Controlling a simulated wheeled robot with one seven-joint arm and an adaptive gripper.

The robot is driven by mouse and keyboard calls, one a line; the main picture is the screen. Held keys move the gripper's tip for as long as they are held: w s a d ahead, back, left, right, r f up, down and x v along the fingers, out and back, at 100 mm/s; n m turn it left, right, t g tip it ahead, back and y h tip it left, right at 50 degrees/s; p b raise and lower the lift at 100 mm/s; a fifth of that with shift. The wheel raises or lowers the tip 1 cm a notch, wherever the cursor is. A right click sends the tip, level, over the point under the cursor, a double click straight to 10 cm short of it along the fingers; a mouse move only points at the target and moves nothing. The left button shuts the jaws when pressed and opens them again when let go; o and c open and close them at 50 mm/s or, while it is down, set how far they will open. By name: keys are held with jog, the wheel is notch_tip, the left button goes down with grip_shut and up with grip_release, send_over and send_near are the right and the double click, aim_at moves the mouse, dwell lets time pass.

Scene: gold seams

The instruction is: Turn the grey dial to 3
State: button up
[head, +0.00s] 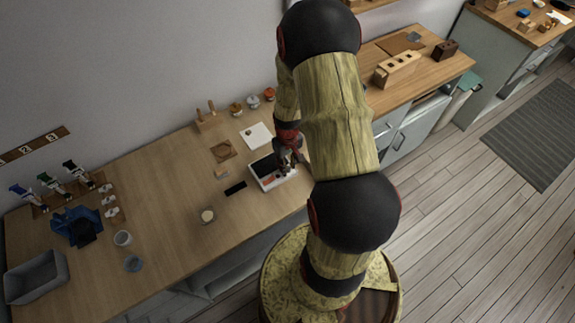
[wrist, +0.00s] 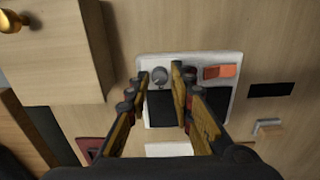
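The grey dial (wrist: 160,76) is a small round knob on a white panel (wrist: 231,58) with black areas, on the wooden worktop. In the wrist view it shows between my two fingertips, near the panel's far left corner. My gripper (wrist: 161,80) is open, one finger on each side of the dial in the picture; I cannot tell whether either touches it. The dial's pointer and numbers are too small to read. In the head view my gripper (head: 289,163) hangs over the panel (head: 268,185), and the dial cannot be made out.
A black flat piece (wrist: 270,89) lies right of the panel.

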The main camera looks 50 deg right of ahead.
aim_at(288, 168)
notch_tip(288, 168, up, 12)
dwell(0.5)
dwell(0.5)
